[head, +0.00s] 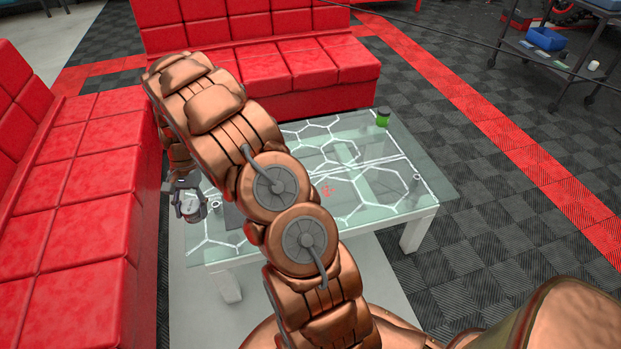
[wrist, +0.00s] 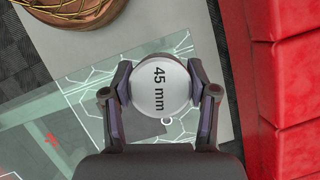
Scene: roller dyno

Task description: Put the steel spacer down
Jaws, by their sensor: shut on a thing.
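The steel spacer (wrist: 161,92) is a round, pale disc marked "45 mm" in the wrist view. My gripper (wrist: 160,88) is shut on it, with one finger on each side. In the head view my gripper (head: 188,204) and the spacer show small at the left end of the glass table (head: 300,130). The spacer appears to be above the table's edge area; its height over the glass is hard to tell. My arm hides much of the tabletop in the head view.
A green jar (head: 383,119) stands at the table's far right corner, and a small grey ring-like piece (head: 416,177) near its right edge. A dark flat piece (wrist: 146,127) lies on the glass. Red sofas (head: 70,190) border the left and back.

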